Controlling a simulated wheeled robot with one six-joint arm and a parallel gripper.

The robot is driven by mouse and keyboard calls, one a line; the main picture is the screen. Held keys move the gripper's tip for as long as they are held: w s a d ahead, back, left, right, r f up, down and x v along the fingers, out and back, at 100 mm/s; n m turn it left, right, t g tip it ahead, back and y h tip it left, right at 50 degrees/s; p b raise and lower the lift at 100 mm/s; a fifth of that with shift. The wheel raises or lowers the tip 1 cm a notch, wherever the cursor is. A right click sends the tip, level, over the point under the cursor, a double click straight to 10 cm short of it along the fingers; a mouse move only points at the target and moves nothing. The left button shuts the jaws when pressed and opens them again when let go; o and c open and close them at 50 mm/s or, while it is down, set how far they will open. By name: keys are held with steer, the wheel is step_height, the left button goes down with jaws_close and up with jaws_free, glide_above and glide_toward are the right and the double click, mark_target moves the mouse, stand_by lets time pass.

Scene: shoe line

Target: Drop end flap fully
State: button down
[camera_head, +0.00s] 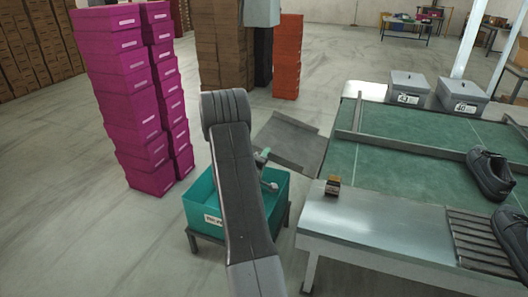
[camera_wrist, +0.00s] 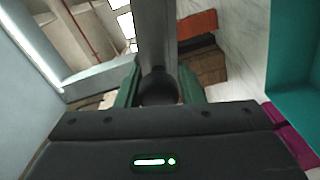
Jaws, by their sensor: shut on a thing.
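The end flap (camera_head: 290,138) is a flat dark grey plate beside the left end of the green-topped table (camera_head: 385,165) in the head view. It looks tilted, but its exact angle is hard to tell. My gripper (camera_head: 265,168) is at the flap's near left edge, partly hidden by my arm.
A teal bin (camera_head: 203,213) on a low stand is below my arm. Stacked magenta boxes (camera_head: 135,100) stand left, orange boxes (camera_head: 287,60) behind. On the table are a dark shoe (camera_head: 488,172), two grey bins (camera_head: 408,88) and a small block (camera_head: 333,186). Floor at left is open.

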step_height(320, 180, down, 17)
steer(key=d+n+b, duration=0.1)
steer(key=n+b, duration=0.6)
steer(key=n, duration=0.2)
steer(key=shift+s+d+r, duration=0.15)
steer(key=shift+s+d, duration=0.05)
steer(key=shift+d, duration=0.05)
steer(key=c, duration=1.1)
jaws_free()
steer(key=v, duration=1.4)
